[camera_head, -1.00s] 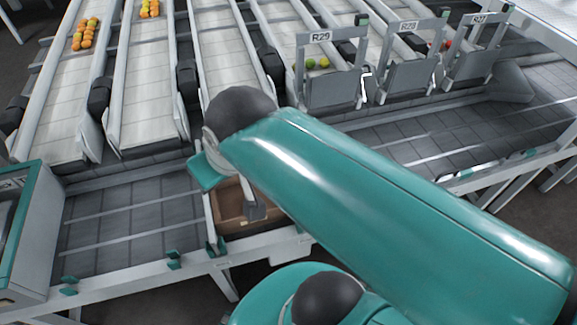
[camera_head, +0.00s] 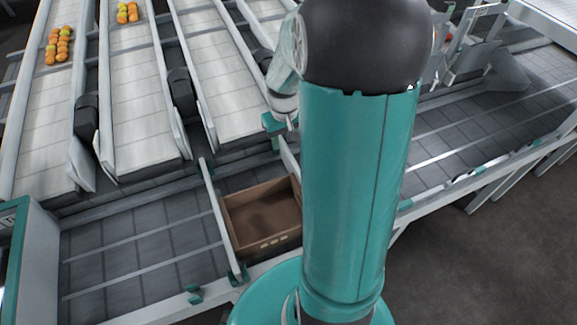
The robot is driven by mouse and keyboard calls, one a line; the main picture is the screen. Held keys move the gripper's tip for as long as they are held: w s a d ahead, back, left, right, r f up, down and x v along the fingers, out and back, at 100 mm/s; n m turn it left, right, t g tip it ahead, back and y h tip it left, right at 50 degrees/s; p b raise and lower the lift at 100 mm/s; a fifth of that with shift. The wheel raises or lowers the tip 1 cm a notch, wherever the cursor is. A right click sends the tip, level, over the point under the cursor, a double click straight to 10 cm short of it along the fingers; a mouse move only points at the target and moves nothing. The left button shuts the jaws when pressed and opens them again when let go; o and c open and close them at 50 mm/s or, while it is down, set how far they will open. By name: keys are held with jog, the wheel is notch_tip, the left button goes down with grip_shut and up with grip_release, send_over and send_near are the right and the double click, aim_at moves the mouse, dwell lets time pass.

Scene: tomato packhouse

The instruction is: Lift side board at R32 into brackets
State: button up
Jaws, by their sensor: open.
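No label reading R32 can be read, and I cannot tell which piece is its side board. A long pale bar (camera_head: 221,222) with teal end pieces lies across the grey conveyor, along the left side of a brown crate (camera_head: 262,212). The ends of three pale lanes stand at the left, the rightmost one (camera_head: 222,95) nearest my gripper. My gripper (camera_head: 284,122) is open near that lane's lower right end, above the far side of the crate. It is small, and part of it is hidden by my arm. I see nothing held in it.
Orange fruit (camera_head: 58,45) lies on the left lane and more (camera_head: 128,12) on the middle one. Upright gate frames (camera_head: 470,50) stand at the right. The grey conveyor (camera_head: 140,240) is clear left of the bar. My teal arm hides the centre.

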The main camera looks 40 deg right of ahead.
jog(key=shift+m+g+y, duration=0.3)
jog(key=shift+g+y, duration=0.1)
jog(key=d+f, duration=0.2)
jog(key=f, duration=0.5)
jog(key=s+d+f, duration=0.1)
jog(key=f, duration=0.7)
jog(key=s+d+f, duration=0.1)
jog(key=d+f, duration=0.1)
jog(key=f, duration=0.5)
jog(key=shift+d+f, duration=0.25)
jog(key=shift+d, duration=0.05)
grip_shut()
